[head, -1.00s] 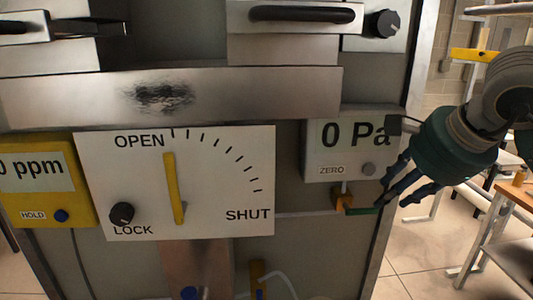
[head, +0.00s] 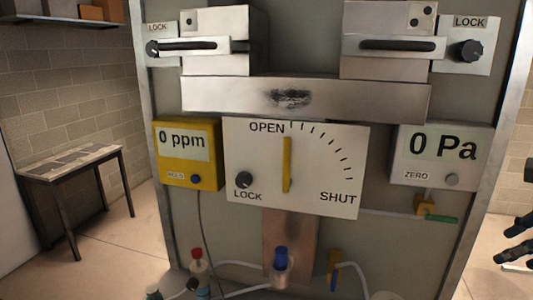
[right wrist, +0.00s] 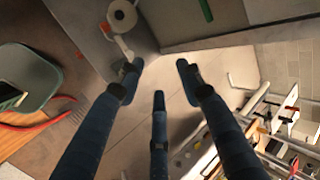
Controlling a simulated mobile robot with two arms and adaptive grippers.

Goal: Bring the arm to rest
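My right gripper (head: 513,240) shows only in part at the right edge of the head view, with dark blue fingers pointing left. It is to the right of the grey panel and apart from it. In the right wrist view its three fingers (right wrist: 158,75) are spread with nothing between them, so it is open and empty. Most of my right arm is outside the head view. My left gripper is not in view.
The panel carries a dial plate (head: 325,180) with a yellow lever (head: 287,165) upright near OPEN, a yellow 0 ppm meter (head: 187,180), a 0 Pa meter (head: 405,160) and a green-handled valve (head: 440,218). A table (head: 70,165) stands left. Floor right of the panel looks clear.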

